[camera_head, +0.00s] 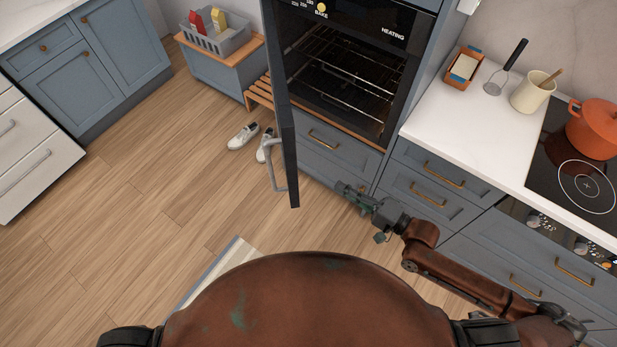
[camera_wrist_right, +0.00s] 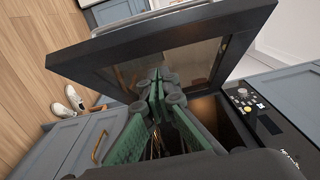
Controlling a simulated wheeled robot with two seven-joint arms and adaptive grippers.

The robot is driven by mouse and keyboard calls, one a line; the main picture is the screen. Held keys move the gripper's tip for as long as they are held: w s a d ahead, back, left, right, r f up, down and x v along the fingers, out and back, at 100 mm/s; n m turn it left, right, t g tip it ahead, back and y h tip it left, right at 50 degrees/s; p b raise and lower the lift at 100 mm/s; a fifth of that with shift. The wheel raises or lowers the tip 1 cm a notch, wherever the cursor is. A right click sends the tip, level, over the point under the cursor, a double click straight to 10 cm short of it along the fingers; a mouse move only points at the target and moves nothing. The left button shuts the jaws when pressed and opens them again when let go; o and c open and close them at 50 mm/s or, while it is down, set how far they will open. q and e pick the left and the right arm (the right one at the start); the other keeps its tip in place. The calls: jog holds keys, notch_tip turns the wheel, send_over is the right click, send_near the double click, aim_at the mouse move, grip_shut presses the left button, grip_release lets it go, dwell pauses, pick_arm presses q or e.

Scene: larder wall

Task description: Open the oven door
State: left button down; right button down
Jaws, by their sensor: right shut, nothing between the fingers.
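The oven (camera_head: 345,75) is set in a tall blue cabinet, and its racks show. The oven door (camera_head: 286,125) stands wide open, swung out to the left and seen nearly edge-on. Its grey handle (camera_head: 276,168) is on the far left side. My right gripper (camera_head: 342,188) is shut and empty, to the right of the door's lower end, on its inner side. In the right wrist view, the shut green fingers (camera_wrist_right: 157,82) overlap the door's inner face and window (camera_wrist_right: 110,68); I cannot tell whether they touch it. My left gripper is out of view.
Blue drawers (camera_head: 335,137) lie below the oven. A white counter (camera_head: 470,120) with a cream pot (camera_head: 532,91) and an orange pot (camera_head: 595,125) is at right. White shoes (camera_head: 243,136) and a bench (camera_head: 259,93) are beyond the door. Floor at left is clear.

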jog(key=w+a+p, duration=0.1)
jog(key=w+a, duration=0.3)
jog(key=a, duration=0.6)
jog(key=shift+s+f, duration=0.1)
